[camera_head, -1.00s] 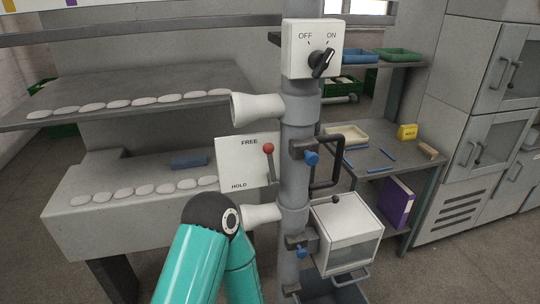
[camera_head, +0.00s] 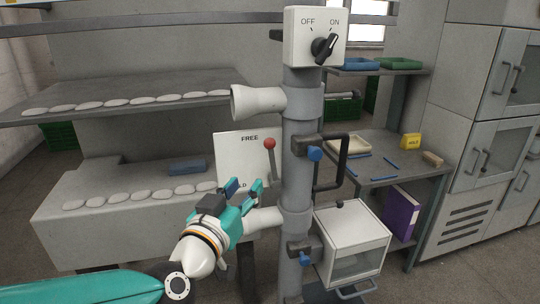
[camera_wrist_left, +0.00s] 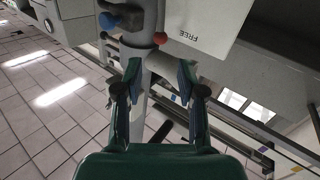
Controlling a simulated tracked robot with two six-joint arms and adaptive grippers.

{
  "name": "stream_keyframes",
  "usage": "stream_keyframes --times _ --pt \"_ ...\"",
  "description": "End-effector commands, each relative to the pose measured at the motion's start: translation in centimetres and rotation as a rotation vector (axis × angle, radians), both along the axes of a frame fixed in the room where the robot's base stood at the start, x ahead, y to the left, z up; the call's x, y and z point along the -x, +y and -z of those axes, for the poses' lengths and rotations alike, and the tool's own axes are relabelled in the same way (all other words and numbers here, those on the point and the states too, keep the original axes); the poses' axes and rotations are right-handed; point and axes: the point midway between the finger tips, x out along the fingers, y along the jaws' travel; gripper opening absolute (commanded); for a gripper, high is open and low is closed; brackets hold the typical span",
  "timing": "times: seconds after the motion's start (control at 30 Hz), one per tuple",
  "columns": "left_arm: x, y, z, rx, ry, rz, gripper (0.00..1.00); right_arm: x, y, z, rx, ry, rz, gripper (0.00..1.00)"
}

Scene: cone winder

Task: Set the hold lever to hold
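The hold lever (camera_head: 269,144) has a red ball knob and stands beside a white plate (camera_head: 236,158) marked FREE at the top and HOLD at the bottom. Its knob is up near the FREE end. My left gripper (camera_head: 245,189) is below and left of the knob, in front of the plate's lower part, and hides part of the word HOLD. Its fingers are apart with nothing between them. In the left wrist view the red knob (camera_wrist_left: 160,38) lies beyond the open fingertips (camera_wrist_left: 159,74), apart from them. My right gripper is not in view.
The grey post (camera_head: 299,185) stands just right of the lever. It carries an OFF/ON switch box (camera_head: 303,50), a white cone (camera_head: 258,102) above and another (camera_head: 264,219) close to my gripper. A white box (camera_head: 350,235) is at lower right.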

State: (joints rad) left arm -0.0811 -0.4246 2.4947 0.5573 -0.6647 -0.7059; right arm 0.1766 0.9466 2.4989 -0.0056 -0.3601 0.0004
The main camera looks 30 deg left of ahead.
Motion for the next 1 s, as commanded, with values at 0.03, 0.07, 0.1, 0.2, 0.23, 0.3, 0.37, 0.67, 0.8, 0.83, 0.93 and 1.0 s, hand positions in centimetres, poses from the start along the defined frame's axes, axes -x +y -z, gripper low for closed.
stream_keyframes --times 0.03,0.07,0.1,0.2,0.23,0.3,0.37,0.67,0.8,0.83,0.93,1.0 --pt "0.0 0.2 -0.2 -0.001 -0.008 -0.004 0.39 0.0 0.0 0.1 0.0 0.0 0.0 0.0" --pt "-0.2 0.3 -0.3 -0.002 -0.009 -0.005 0.39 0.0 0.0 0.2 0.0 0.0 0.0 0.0" --pt "-0.5 0.4 -0.3 -0.002 -0.009 -0.006 0.39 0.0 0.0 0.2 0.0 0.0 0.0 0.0" --pt "-1.7 0.7 -0.2 -0.002 -0.006 -0.007 0.39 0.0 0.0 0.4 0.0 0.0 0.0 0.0" --pt "-2.2 0.8 -0.1 -0.002 -0.005 -0.006 0.39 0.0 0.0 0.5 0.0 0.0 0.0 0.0" --pt "-3.4 1.1 -0.2 -0.001 -0.005 -0.006 0.39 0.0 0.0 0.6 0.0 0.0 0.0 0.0" --pt "-4.6 1.5 -0.1 -0.001 -0.004 -0.006 0.39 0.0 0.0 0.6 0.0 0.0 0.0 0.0" --pt "-10.9 3.2 -0.2 -0.001 -0.005 -0.005 0.39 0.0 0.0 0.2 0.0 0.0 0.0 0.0" --pt "-13.3 3.9 -0.3 -0.001 -0.006 -0.005 0.39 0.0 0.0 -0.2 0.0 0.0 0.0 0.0" --pt "-13.7 4.0 -0.3 -0.001 -0.006 -0.005 0.39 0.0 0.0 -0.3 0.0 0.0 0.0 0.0" --pt "-14.9 4.3 -0.4 -0.002 -0.006 -0.004 0.39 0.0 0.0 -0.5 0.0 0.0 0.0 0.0" --pt "-15.4 4.4 -0.3 -0.001 -0.006 -0.004 0.39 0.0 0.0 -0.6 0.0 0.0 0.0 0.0"
